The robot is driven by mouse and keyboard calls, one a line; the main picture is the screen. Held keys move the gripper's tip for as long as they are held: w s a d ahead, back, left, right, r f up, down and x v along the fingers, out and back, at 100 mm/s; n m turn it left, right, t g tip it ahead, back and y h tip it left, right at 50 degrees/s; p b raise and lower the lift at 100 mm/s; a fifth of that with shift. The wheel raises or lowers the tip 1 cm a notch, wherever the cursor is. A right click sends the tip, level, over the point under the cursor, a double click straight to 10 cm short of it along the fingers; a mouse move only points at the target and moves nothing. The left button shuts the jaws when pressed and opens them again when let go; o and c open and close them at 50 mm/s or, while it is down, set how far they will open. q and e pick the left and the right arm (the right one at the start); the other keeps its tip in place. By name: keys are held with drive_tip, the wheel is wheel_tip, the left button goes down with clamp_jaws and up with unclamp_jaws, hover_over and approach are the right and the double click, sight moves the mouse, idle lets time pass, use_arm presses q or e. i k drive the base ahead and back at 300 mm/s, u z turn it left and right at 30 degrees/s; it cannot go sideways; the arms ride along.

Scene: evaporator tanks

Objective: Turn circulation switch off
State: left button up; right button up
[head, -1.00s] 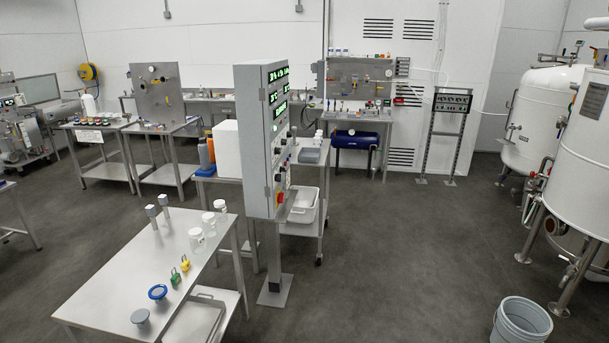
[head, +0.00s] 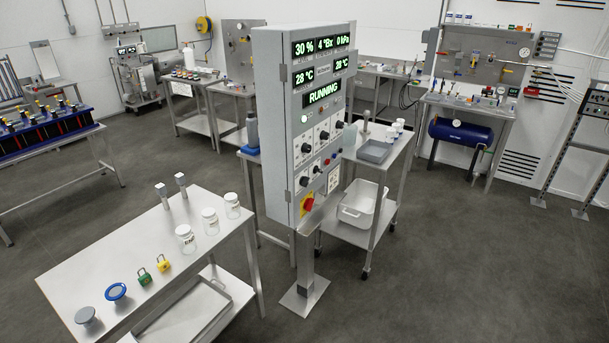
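The grey control cabinet (head: 280,130) stands upright on a post in the middle of the head view, its front panel turned to the right. Its green displays (head: 323,95) read 30 %, 4 °Bx, 0 kPa, 28 °C twice, and RUNNING. Below them are several black rotary switches (head: 324,135) and a red knob on a yellow plate (head: 308,204). The switch labels are too small to read, so I cannot tell which one is circulation. Neither gripper shows in the view.
A steel table (head: 150,245) at the front left holds jars, padlocks and round-headed items. A steel cart (head: 385,170) with a white bin (head: 362,203) stands just right of the cabinet. Open floor (head: 450,270) lies at the front right.

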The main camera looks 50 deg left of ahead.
sight(303, 181)
drive_tip(key=u, duration=0.65)
drive_tip(key=i, duration=0.95)
drive_tip(key=u, duration=1.05)
